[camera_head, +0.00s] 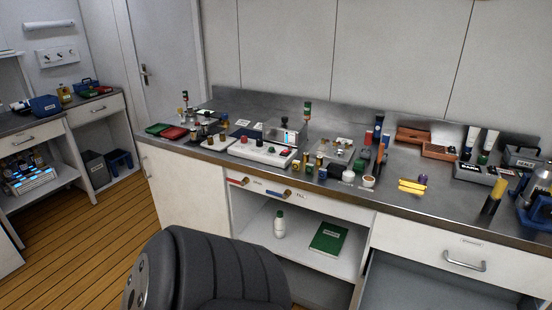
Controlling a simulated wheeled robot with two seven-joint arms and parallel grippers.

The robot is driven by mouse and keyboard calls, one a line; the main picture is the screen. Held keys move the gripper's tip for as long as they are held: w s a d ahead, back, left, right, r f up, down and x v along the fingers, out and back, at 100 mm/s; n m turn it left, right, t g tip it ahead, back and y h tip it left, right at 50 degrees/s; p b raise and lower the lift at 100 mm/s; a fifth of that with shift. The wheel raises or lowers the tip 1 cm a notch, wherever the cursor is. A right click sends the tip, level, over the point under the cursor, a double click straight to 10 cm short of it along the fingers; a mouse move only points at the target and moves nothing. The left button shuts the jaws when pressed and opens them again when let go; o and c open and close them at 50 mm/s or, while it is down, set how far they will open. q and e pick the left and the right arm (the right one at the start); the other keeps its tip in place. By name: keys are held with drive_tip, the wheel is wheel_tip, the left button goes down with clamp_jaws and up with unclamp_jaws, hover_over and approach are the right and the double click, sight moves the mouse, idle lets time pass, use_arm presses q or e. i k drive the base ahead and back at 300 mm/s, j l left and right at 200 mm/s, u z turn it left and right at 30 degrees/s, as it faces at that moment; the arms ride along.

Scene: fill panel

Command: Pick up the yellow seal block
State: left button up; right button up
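Several yellow things lie on the metal worktop (330,185). A flat yellow block or pair of bars (412,187) lies right of the middle, near the front edge. A yellow and black upright piece (494,197) stands farther right. I cannot tell for sure which one is the seal block. Neither of my grippers is in view, and nothing is seen touching these things.
An open shelf below holds a green book (328,238) and a bottle (280,224).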

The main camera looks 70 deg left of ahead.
sight(296, 164)
drive_tip(key=u, duration=2.1)
